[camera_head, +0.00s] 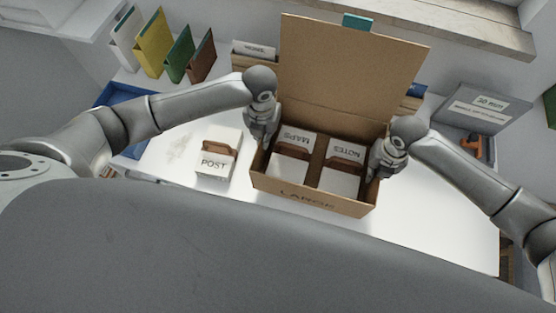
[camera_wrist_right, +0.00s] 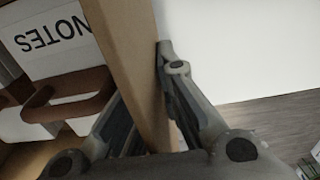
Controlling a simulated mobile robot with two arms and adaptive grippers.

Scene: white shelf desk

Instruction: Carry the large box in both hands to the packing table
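The large brown cardboard box (camera_head: 312,201), marked LARGE on its front, stands on the white desk with its lid (camera_head: 345,75) raised. Inside are a MAPS box (camera_head: 294,140) and a NOTES box (camera_head: 345,153), each with a brown handle. My left gripper (camera_head: 262,142) is at the box's left wall; its fingertips are too small to read. My right gripper (camera_head: 373,172) is at the right wall. In the right wrist view its fingers (camera_wrist_right: 143,95) straddle the box wall (camera_wrist_right: 128,45), one inside and one outside, and appear pressed against it.
A white POST box (camera_head: 217,163) stands left of the large box. Several coloured folders (camera_head: 153,42) stand at the back left near a blue tray (camera_head: 127,96). A grey labelled box (camera_head: 470,108) stands at the right. The desk front is clear.

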